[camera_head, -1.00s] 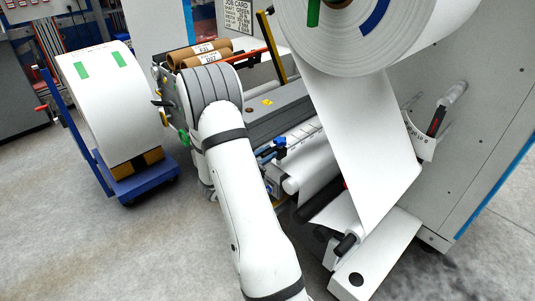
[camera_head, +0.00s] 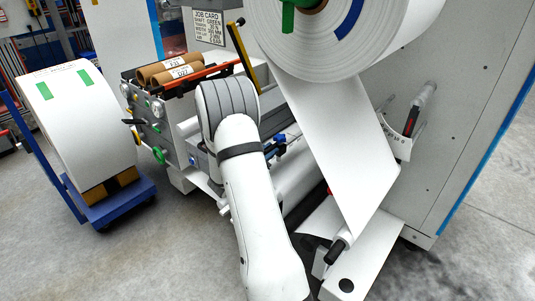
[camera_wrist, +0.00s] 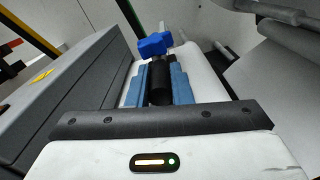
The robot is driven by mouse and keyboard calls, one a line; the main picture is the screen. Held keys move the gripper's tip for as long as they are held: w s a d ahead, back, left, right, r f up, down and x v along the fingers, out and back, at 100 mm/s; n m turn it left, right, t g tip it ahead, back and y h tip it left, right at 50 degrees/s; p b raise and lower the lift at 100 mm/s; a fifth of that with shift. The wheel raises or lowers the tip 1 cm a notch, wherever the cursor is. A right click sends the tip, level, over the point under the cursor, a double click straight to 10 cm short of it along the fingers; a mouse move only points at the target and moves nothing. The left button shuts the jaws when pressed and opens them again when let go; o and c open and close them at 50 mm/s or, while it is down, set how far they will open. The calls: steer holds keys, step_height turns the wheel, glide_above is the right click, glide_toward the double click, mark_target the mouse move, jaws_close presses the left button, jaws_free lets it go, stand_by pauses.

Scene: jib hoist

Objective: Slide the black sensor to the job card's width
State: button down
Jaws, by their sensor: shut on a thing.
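The black sensor (camera_wrist: 159,84) is in the middle of the wrist view, with a blue star knob (camera_wrist: 153,46) at its top. My gripper (camera_wrist: 160,70) is shut on the sensor, with a light-blue finger pad on each side. In the head view the blue knob (camera_head: 279,140) shows just right of my arm; my arm hides the fingers and most of the sensor. The job card (camera_head: 209,27) hangs upright at the back. Its first line reads shaft green; the width figure is too small to read surely.
A large white roll (camera_head: 330,50) hangs above, its white web (camera_head: 345,150) running down close right of my arm. A grey table (camera_wrist: 85,85) lies left in the wrist view. Brown cores (camera_head: 170,72) lie on the machine. A blue cart (camera_head: 110,205) with another roll stands left.

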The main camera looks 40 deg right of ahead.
steer(key=c, duration=1.3)
jaws_free()
steer(key=shift+a, duration=0.1)
steer(key=shift+a, duration=0.2)
steer(key=v, duration=0.7)
steer(key=shift+a, duration=0.25)
